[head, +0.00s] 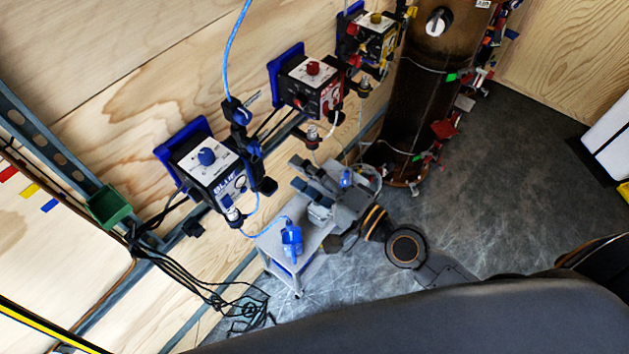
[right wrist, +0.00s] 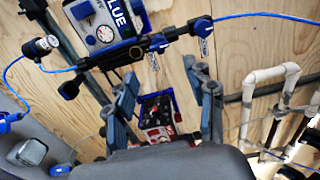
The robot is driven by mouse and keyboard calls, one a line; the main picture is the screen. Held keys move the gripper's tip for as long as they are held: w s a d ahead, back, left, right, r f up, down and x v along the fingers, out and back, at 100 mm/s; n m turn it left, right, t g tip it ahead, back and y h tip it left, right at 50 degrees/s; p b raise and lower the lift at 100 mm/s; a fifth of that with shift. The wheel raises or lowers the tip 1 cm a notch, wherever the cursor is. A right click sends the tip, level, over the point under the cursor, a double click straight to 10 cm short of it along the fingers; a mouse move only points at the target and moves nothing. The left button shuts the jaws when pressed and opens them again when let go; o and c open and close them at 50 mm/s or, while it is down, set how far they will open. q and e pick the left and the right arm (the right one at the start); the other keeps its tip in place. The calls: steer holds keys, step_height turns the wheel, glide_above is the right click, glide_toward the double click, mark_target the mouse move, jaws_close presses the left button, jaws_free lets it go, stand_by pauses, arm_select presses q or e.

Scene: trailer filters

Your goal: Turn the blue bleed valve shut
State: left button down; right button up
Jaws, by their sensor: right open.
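The blue unit is a box with a white face, a blue knob and the word BLUE (head: 207,157), mounted on the plywood wall; part of it shows at the top of the right wrist view (right wrist: 103,22). A black and blue valve assembly (head: 239,115) sits in line with a blue hose beside this box; it crosses the upper right wrist view (right wrist: 135,50). Which part is the bleed handle, and its angle, I cannot tell. My right gripper (head: 303,178) is open and empty, below and right of the box; its fingers (right wrist: 162,75) point toward the assembly, apart from it. My left gripper is not in view.
A red-knobbed unit (head: 312,80) and a yellow unit (head: 373,40) hang further along the wall. A brown cylinder (head: 430,90) stands behind. A grey cart (head: 273,243) with a blue hose end (head: 291,238) is below. White pipes (right wrist: 262,82) are at right in the wrist view.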

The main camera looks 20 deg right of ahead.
steer(key=shift+v, duration=1.4)
steer(key=shift+f, duration=0.15)
steer(key=s+d+f+n+g+h+b, duration=0.15)
steer(key=d+f+n+h+b, duration=0.35)
steer(key=f, duration=1.5)
steer(key=d+f+n+g+h+b, duration=0.1)
steer(key=d+f+g+h+b, duration=0.35)
steer(key=f, duration=1.55)
steer(key=s+d+f+n, duration=0.1)
steer(key=s+d+f, duration=0.15)
steer(key=f, duration=0.35)
steer(key=s+d+f+n, duration=0.1)
steer(key=s+d+f, duration=0.15)
steer(key=f, duration=0.25)
steer(key=s+f+n+g+b, duration=0.2)
steer(key=s+f+g, duration=0.1)
steer(key=s+f, duration=0.6)
steer(key=s+a+f+n+g+h+b, duration=0.1)
steer(key=s+f+n+g+b, duration=0.2)
steer(key=s+f, duration=0.6)
steer(key=s+g, duration=0.1)
steer(key=s, duration=0.5)
steer(key=shift+s+a+f+n+g, duration=0.3)
steer(key=shift+s+f, duration=0.1)
